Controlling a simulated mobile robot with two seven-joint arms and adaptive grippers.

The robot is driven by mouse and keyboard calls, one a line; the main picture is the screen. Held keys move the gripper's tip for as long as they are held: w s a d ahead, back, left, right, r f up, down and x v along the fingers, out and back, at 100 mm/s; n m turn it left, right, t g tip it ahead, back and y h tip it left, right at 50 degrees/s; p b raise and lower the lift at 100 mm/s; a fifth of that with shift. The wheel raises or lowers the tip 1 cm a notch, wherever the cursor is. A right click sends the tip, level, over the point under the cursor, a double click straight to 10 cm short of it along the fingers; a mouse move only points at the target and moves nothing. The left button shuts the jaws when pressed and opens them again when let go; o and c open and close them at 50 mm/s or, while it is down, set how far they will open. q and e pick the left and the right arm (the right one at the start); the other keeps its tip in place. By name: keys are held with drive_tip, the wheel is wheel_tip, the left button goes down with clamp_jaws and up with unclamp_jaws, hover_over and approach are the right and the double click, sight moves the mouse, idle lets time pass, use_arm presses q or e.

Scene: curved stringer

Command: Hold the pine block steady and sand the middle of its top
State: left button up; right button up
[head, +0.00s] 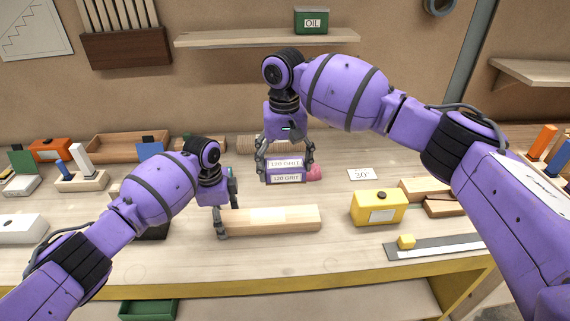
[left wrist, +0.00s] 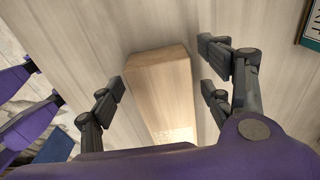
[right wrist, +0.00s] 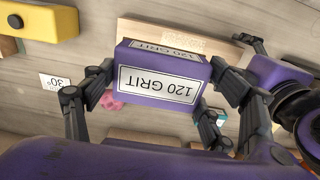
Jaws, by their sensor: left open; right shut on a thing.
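The pine block (head: 275,219) lies flat on the bench, its long side running left to right, with a paler patch on its top. My left gripper (head: 222,226) is at the block's left end, open. In the left wrist view the block (left wrist: 165,85) lies between the spread fingers (left wrist: 165,85), with gaps visible on both sides. My right gripper (head: 285,172) is shut on a purple sanding block (right wrist: 160,80) labelled 120 GRIT. It holds the sanding block (head: 284,178) behind and above the pine block, apart from it.
A 30° card (head: 361,174) and a pink lump (head: 314,173) lie behind. Wooden pieces (head: 440,206) lie farther right. The bench front is clear.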

use_arm(q)
drive_tip(key=shift+d+f, duration=0.1)
drive_tip(key=shift+f, duration=0.85)
drive_tip(key=shift+c, duration=0.4)
drive_tip(key=shift+f, duration=0.1)
drive_tip(key=c, duration=1)
drive_tip(key=o, duration=1.1)
drive_tip(key=shift+s+f, duration=0.1)
drive_tip(key=shift+s, duration=0.05)
drive_tip(key=shift+c, duration=0.2)
drive_tip(key=c, duration=1.1)
